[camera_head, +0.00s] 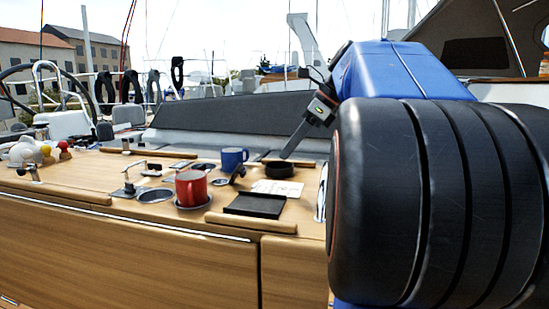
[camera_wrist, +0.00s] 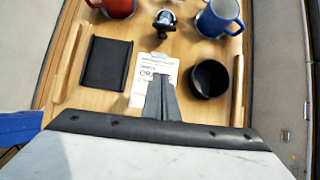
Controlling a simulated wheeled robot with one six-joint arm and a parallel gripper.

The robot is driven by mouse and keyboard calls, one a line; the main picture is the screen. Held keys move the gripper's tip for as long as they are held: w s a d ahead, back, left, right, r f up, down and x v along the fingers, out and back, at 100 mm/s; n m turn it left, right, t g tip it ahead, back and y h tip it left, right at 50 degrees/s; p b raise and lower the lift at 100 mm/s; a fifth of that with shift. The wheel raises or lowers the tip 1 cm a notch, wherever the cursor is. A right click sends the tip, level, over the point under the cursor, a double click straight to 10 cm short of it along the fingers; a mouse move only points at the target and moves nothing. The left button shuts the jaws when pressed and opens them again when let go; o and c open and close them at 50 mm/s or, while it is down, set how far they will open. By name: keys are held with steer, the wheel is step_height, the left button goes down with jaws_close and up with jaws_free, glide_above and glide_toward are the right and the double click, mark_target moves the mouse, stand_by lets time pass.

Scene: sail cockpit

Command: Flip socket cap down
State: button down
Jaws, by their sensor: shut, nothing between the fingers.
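A small dark socket with its cap standing up (camera_head: 238,173) sits on the wooden table between the red and blue mugs. In the wrist view, the socket (camera_wrist: 165,20) is near the top centre, with a dark cap over a shiny round base; the cap's exact tilt is hard to tell. My gripper (camera_head: 286,155) is shut and empty, pointing down above the black bowl and card area in the head view. In the wrist view, its fingers (camera_wrist: 160,85) lie together over the white card, apart from the socket.
A black bowl (camera_wrist: 210,78) and printed card (camera_wrist: 150,70) are near my fingers. A black tray (camera_wrist: 106,63) lies left. A red mug (camera_head: 190,188) and blue mug (camera_head: 233,158) flank the socket. Raised wooden rails (camera_wrist: 68,62) edge the table.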

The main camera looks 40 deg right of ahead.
steer(key=x, duration=0.8)
steer(key=shift+w+a+f, duration=0.15)
steer(key=shift+a+f, duration=0.05)
steer(key=shift+f, duration=0.1)
steer(key=shift+w+a+r, duration=0.15)
steer(key=shift+w+a, duration=0.25)
steer(key=shift+w, duration=0.1)
steer(key=shift+w+a+r, duration=0.15)
steer(key=shift+w+a, duration=0.25)
steer(key=shift+w, duration=0.15)
steer(key=shift+w+a+r, duration=0.25)
steer(key=shift+w+a, duration=0.2)
steer(key=shift+w, duration=0.05)
